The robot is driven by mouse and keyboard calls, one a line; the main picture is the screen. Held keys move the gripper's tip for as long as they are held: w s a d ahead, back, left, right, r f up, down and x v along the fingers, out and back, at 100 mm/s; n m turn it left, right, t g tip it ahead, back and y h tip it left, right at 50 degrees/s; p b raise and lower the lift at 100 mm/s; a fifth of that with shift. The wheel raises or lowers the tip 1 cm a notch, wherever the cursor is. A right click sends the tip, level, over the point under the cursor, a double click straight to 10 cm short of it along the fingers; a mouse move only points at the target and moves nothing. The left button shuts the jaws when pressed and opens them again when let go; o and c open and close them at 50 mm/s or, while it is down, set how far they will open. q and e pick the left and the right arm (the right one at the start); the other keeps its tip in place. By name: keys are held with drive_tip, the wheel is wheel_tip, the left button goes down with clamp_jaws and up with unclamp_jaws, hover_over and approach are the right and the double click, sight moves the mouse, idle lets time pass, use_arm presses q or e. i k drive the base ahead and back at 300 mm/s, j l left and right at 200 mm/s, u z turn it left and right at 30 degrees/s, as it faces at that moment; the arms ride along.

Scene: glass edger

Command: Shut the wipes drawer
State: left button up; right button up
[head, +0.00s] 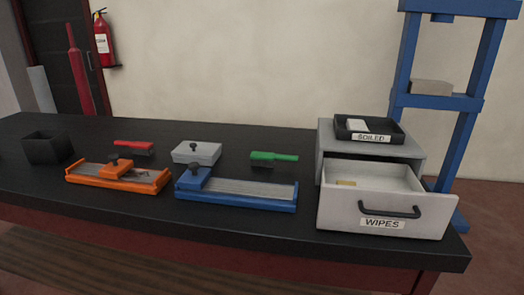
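The wipes drawer (340,209) is pulled out toward the front of a grey cabinet (410,151) at the right end of the black bench. Its front carries a dark bar handle and a label reading WIPES. Neither of my grippers shows in the head view.
A black tray (399,138) labelled SOILED, with a whitish item in it, sits on the cabinet. Left of the drawer are a blue fixture (236,202), an orange fixture (118,183), a green-handled brush (274,158), a red brush (134,146), a grey lidded box (197,152) and a black bin (48,148). A blue frame (450,103) stands behind right.

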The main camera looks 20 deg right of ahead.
sight(388, 199)
drive_tip(key=z, duration=1.4)
